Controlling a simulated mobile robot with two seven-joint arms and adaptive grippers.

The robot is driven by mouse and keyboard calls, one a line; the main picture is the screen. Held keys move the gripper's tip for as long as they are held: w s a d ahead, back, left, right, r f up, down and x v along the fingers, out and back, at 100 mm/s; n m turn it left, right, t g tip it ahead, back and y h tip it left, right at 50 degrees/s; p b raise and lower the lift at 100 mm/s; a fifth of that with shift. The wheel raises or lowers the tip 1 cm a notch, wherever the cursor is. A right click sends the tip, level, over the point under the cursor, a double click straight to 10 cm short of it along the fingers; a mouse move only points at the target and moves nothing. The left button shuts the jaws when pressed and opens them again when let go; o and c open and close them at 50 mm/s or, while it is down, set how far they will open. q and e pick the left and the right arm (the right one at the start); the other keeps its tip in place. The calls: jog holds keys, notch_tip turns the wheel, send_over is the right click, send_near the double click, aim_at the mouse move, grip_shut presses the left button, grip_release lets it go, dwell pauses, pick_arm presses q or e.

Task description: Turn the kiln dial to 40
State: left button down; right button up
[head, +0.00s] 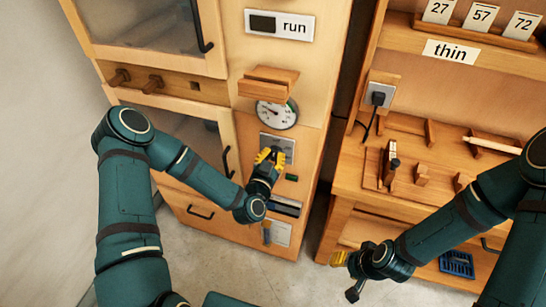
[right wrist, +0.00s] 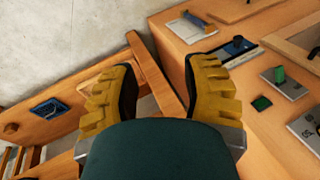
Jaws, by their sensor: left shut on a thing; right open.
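The kiln is a tall light-wood cabinet (head: 230,95) on the left in the head view. Its round gauge (head: 277,114) has a white face and a needle; the numbers are too small to read. Below it is a grey plate (head: 288,150), mostly behind my left gripper (head: 269,157). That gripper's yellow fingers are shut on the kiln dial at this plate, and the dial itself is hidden. My right gripper (head: 348,272) hangs low before the workbench. In the right wrist view its yellow fingers (right wrist: 160,95) are apart with nothing between them.
A "run" sign (head: 279,24) and a wooden ledge (head: 268,82) sit above the gauge. A green button (head: 291,177) and a slot panel (head: 286,207) are below the dial. Right stands a workbench (head: 350,195) with wooden holders and a blue tray (head: 457,264). Floor is clear between.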

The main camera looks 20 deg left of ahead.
pick_arm(q)
jog(key=m+b, duration=0.2)
jog(key=m, duration=0.1)
jog(key=shift+w+d+m, duration=0.1)
jog(key=shift+d+m, duration=0.05)
jog(key=shift+m, duration=0.15)
jog(key=m+b, duration=0.3)
jog(key=shift+f+b, duration=0.15)
jog(key=shift+b, duration=0.15)
jog(key=shift+m+b, duration=1.55)
jog(key=shift+m, duration=0.25)
jog(key=c, duration=1)
grip_release()
jog(key=s, duration=0.7)
jog(key=shift+s, duration=0.25)
